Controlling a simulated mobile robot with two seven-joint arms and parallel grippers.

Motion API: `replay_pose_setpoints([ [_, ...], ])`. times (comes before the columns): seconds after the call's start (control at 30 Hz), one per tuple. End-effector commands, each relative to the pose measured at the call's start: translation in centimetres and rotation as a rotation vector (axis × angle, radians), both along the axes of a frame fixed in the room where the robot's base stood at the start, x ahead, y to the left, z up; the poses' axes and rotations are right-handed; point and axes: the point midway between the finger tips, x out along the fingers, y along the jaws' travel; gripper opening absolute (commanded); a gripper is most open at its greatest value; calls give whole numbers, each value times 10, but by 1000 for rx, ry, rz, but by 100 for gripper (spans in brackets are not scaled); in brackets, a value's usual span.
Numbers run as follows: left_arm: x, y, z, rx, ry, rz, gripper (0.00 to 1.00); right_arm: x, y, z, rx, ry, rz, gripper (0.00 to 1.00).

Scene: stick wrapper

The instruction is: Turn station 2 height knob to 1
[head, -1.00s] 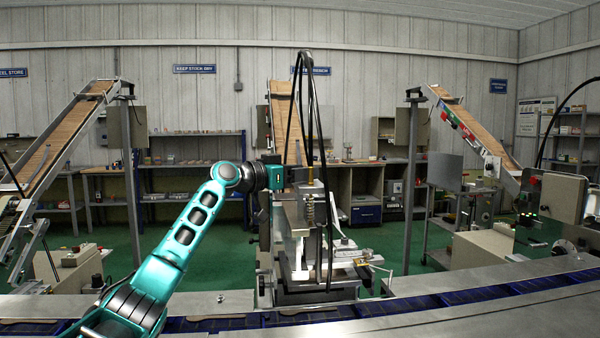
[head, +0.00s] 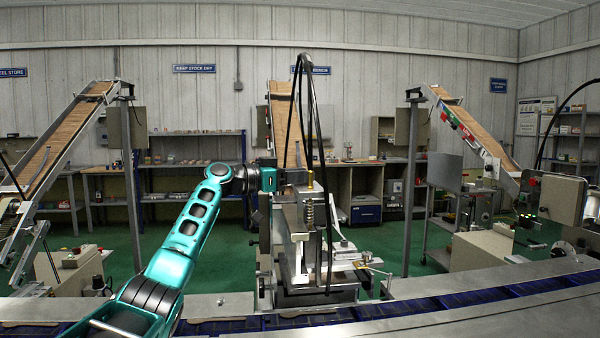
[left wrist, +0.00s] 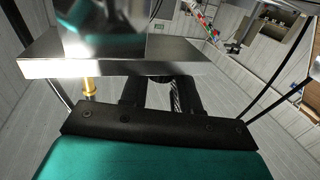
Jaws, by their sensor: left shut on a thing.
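Station 2 (head: 291,240) is the metal machine in the middle of the head view, behind the belt. It has a brass fitting (head: 310,184) and a spring (head: 309,212) at its upper front. My left gripper (head: 292,177) reaches in from the left at the top of the machine and is shut on the height knob, which the fingers mostly hide. In the left wrist view the dark fingers (left wrist: 162,93) point up to the underside of a metal plate (left wrist: 110,67), with the brass fitting (left wrist: 89,86) to their left. The knob's setting cannot be read. My right gripper is out of view.
Black cables (head: 304,110) arch down close to the right of my left gripper. A blue conveyor belt (head: 450,304) runs along the front. A sloped feeder (head: 281,105) rises behind the machine. A grey post (head: 411,190) stands to the right.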

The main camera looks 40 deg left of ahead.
Motion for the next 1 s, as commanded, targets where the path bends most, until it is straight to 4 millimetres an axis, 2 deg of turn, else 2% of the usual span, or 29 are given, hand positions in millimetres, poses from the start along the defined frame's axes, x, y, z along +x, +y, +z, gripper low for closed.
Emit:
replay_pose_setpoints([
  [0.1, 1, 4, 4, -7, -1, -54, 0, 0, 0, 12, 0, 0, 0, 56],
  [0.5, 2, 10, 5, -2, -5, -185, 0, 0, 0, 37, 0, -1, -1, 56],
  [1.0, 1, 4, 2, -2, -11, -237, 0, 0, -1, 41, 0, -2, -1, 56],
])
